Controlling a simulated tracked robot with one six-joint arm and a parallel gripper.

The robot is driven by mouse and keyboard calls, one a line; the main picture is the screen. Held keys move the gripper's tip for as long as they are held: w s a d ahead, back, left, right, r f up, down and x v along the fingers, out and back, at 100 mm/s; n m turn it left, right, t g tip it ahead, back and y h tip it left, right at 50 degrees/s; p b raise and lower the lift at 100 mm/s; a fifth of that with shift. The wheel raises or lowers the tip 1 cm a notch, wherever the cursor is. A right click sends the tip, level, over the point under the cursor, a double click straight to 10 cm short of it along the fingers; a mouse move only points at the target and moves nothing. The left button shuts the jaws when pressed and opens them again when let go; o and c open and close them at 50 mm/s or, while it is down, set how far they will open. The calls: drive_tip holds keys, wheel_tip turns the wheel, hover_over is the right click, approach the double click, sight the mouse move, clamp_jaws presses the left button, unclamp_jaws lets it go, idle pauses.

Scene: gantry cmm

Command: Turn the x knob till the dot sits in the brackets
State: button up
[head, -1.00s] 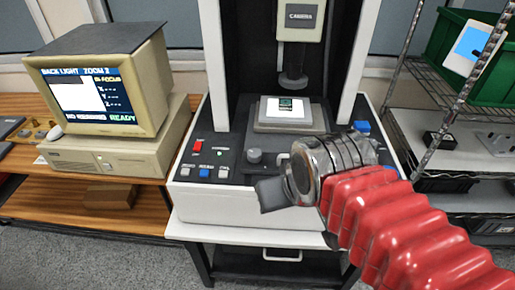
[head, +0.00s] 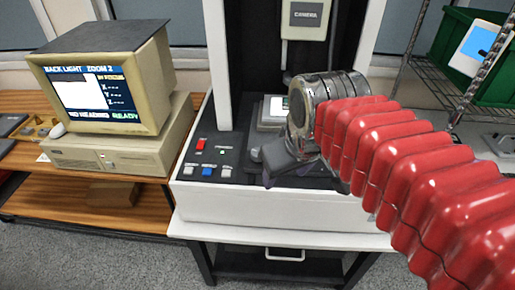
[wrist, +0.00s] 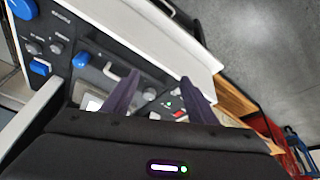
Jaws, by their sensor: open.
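A dark grey knob (head: 256,154) stands on the black panel of the measuring machine, just left of my gripper (head: 274,166) in the head view. I cannot read its label. In the wrist view, a grey knob (wrist: 150,94) shows between the two dark fingers of my gripper (wrist: 160,77), which are apart and hold nothing. I cannot tell whether the fingers reach around it. I make out no dot or brackets. The stage (head: 268,124) is partly hidden behind my wrist.
Red (head: 200,146), blue (head: 207,171) and white (head: 226,173) buttons sit left of the knob. White columns (head: 218,65) flank the camera head (head: 306,14). In the wrist view, blue knobs (wrist: 81,60) and a pale handle (wrist: 111,71) lie to the left.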

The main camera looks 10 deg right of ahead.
drive_tip(key=w+r+n+g, duration=0.1)
drive_tip(key=w+n+g, duration=0.3)
drive_tip(key=w, duration=1.7)
drive_tip(key=a+n, duration=0.1)
drive_tip(key=n, duration=0.4)
drive_tip(key=shift+r+g, duration=0.3)
drive_tip(key=shift+r, duration=0.1)
drive_tip(key=shift+f, duration=0.1)
wheel_tip(320, 180, down, 14)
drive_tip(key=shift+r, duration=0.15)
drive_tip(key=c, duration=1.1)
